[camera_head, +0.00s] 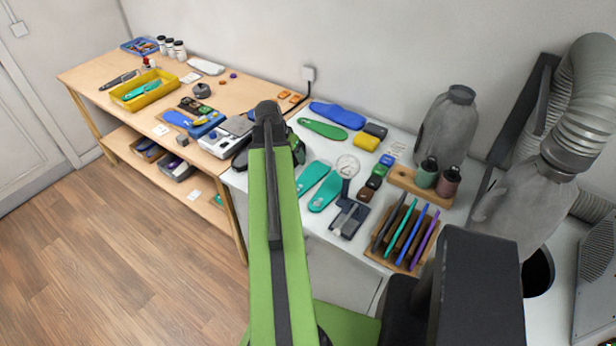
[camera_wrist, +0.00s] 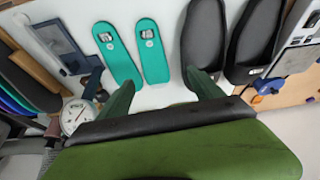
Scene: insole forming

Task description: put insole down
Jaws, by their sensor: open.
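A pair of teal insoles lies side by side on the white bench top, in the wrist view a left one (camera_wrist: 119,55) and a right one (camera_wrist: 152,52). The pair also shows in the head view, the upper one (camera_head: 311,177) and the lower one (camera_head: 326,192). My gripper (camera_wrist: 160,79) is open and empty, its fingers spread wide near the near ends of the teal pair. Two dark shoe-shaped forms, one (camera_wrist: 203,38) and another (camera_wrist: 254,42), stand just right of the pair. In the head view my arm hides most of them and my gripper.
A green insole (camera_head: 322,129) and a blue insole (camera_head: 337,115) lie at the bench's back. A wooden rack (camera_head: 408,232) holds several coloured insoles. A round gauge (camera_wrist: 75,116) sits near my left finger. A yellow tray (camera_head: 122,101) is on the wooden table.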

